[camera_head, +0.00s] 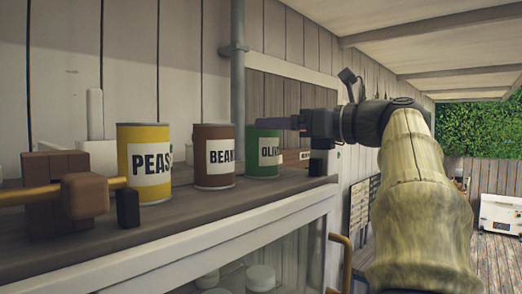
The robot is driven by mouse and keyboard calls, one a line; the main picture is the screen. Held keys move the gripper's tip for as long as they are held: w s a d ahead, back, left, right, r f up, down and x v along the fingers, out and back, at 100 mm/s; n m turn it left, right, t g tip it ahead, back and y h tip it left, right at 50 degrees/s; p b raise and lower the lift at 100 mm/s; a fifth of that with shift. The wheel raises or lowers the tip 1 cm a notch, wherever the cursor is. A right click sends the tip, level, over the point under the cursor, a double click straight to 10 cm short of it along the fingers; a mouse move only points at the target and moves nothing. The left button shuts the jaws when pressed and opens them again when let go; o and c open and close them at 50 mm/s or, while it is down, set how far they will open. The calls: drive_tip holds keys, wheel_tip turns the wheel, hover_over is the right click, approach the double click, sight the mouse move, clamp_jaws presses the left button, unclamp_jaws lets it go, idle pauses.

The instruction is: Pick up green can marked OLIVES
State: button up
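The green can marked OLIVES (263,158) stands upright on the wooden shelf top, the rightmost of three cans in a row. Part of its label is cut off by the can's curve. My gripper (273,123) reaches in from the right, with a dark purplish finger across the can's upper edge. I cannot tell if it touches the can. Only one finger shows clearly, so the opening between the fingers is hidden.
A brown BEANS can (214,160) stands just left of the green can. A yellow PEAS can (146,165) stands farther left, near wooden blocks on a rod (82,193). A grey pipe (238,80) rises behind the cans. Jars show behind glass below.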

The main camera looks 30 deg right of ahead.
drive_tip(key=p+x, duration=0.1)
drive_tip(key=x, duration=0.1)
drive_tip(key=p+x, duration=0.1)
drive_tip(key=x, duration=0.1)
drive_tip(key=shift+w+a+f, duration=0.2)
drive_tip(key=shift+a, duration=0.05)
drive_tip(key=shift+w+f, duration=0.1)
drive_tip(key=shift+w, duration=0.1)
drive_tip(key=c, duration=1.3)
drive_tip(key=shift+s, duration=0.15)
drive_tip(key=shift+c, duration=0.2)
